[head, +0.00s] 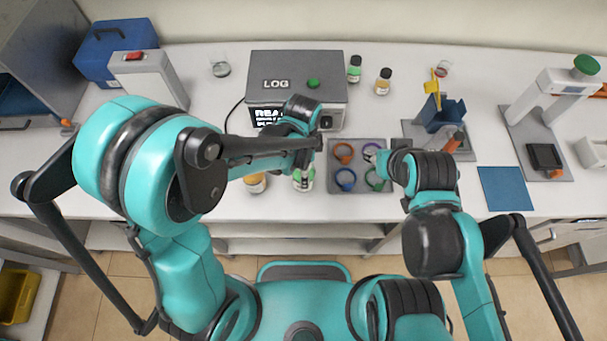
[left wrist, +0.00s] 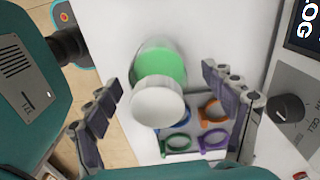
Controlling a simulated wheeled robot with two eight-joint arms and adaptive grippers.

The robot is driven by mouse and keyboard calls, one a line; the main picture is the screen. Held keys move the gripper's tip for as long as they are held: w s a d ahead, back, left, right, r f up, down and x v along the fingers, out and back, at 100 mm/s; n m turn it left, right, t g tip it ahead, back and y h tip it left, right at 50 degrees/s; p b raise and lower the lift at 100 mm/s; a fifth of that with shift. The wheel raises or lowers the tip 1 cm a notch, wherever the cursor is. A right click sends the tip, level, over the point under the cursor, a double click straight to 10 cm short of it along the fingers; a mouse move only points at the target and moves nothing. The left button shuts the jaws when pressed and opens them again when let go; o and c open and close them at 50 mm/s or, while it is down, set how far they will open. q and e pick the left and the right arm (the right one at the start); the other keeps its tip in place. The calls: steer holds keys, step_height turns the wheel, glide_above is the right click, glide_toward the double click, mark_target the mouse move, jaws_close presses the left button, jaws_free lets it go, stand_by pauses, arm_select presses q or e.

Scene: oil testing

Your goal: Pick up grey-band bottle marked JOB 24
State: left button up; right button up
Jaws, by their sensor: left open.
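A bottle with a white cap and green contents (left wrist: 160,62) stands between the spread fingers of my left gripper (left wrist: 165,112) in the left wrist view; the fingers are apart from it. In the head view this green bottle (head: 303,181) is just below my left gripper, partly covered by it. An amber bottle (head: 255,184) stands to its left. Another green bottle (head: 354,69) and another amber bottle (head: 382,83) stand at the back. No grey band or JOB 24 marking is legible on any bottle. My right gripper (head: 382,157) is over the ring tray; its fingers are unclear.
The grey tray (head: 359,186) holds orange, purple, blue and green rings. A grey LOG instrument (head: 262,65) stands behind my left gripper. A blue holder (head: 440,115), a blue mat (head: 506,189) and a press-like stand (head: 545,100) are at right.

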arm_select(q)
steer(key=shift+f, duration=0.45)
steer(key=shift+s, duration=0.1)
steer(key=shift+c, duration=0.2)
steer(key=c, duration=1.6)
